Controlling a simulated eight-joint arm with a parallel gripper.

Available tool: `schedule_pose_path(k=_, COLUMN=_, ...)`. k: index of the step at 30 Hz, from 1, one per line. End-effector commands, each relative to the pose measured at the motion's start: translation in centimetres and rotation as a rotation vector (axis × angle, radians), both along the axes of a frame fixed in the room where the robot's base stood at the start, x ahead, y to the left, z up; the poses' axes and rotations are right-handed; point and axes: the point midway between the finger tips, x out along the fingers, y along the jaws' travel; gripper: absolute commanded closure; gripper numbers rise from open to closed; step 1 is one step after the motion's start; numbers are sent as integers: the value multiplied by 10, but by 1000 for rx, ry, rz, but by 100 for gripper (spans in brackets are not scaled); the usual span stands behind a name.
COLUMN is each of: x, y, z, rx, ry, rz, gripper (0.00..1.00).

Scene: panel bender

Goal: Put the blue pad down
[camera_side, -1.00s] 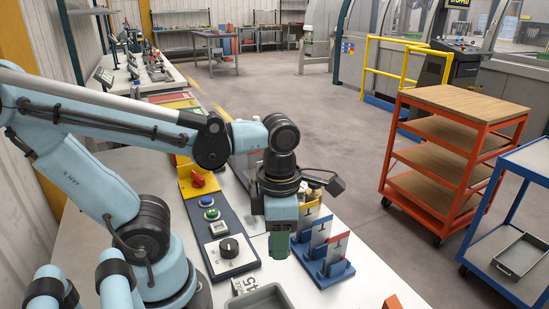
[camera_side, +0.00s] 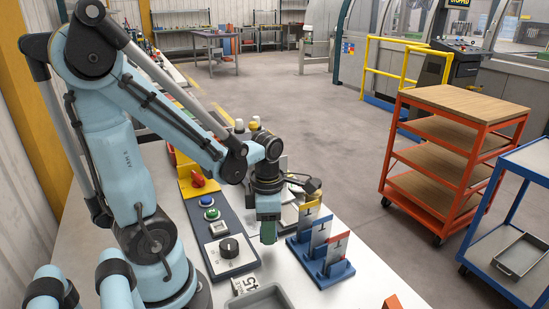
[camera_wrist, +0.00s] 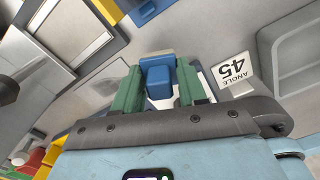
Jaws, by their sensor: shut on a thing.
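The blue pad (camera_wrist: 157,80) is a small blue block between the two green fingers of my gripper (camera_wrist: 158,88) in the wrist view. My gripper is shut on it. In the side view my gripper (camera_side: 268,232) points down over the white table, between the dark control panel and the blue card rack. The pad is hidden by the fingers there. I cannot tell from these frames whether the pad touches the table.
The control panel (camera_side: 222,254) with knob and buttons is left of my gripper. The blue rack (camera_side: 322,271) with several cards is close on its right. Bare table shows right of the tray.

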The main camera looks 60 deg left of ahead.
Motion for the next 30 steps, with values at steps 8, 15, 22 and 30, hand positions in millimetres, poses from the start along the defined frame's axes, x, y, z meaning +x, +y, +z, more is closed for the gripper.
schedule_pose_path(k=8, x=1, y=0, z=-26, rx=0, ry=0, rz=0, gripper=92)
schedule_pose_path(k=15, x=0, y=-1, z=-32, rx=0, ry=0, rz=0, gripper=92)
schedule_pose_path(k=22, x=0, y=-1, z=-33, rx=0, ry=0, rz=0, gripper=92)
schedule_pose_path(k=30, x=0, y=0, z=-35, rx=0, ry=0, rz=0, gripper=34)
